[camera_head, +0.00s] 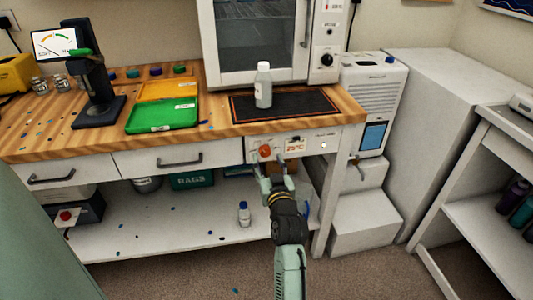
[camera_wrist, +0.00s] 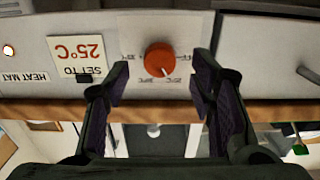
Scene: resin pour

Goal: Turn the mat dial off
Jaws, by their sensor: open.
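The mat dial is a round orange-red knob (camera_head: 264,150) on a pale control panel (camera_head: 309,144) in the front of the wooden bench. In the upside-down wrist view the knob (camera_wrist: 158,60) shows a small pale mark near its lower edge; the printing around it is too blurred to read surely. My gripper (camera_head: 271,168) is just in front of the panel. In the wrist view my gripper (camera_wrist: 160,78) is open, with one finger on each side of the knob and a gap to both. The black heat mat (camera_head: 300,106) lies on the bench with a white bottle (camera_head: 263,86) on it.
The panel bears a "SET TO 25°C" label (camera_wrist: 77,50), a "HEAT MAT" label (camera_wrist: 28,77) and a glowing light (camera_wrist: 8,50). A drawer (camera_head: 180,158) adjoins the panel. A lower shelf (camera_head: 170,232) holds a small bottle (camera_head: 244,213). An oven (camera_head: 255,40) stands behind the mat.

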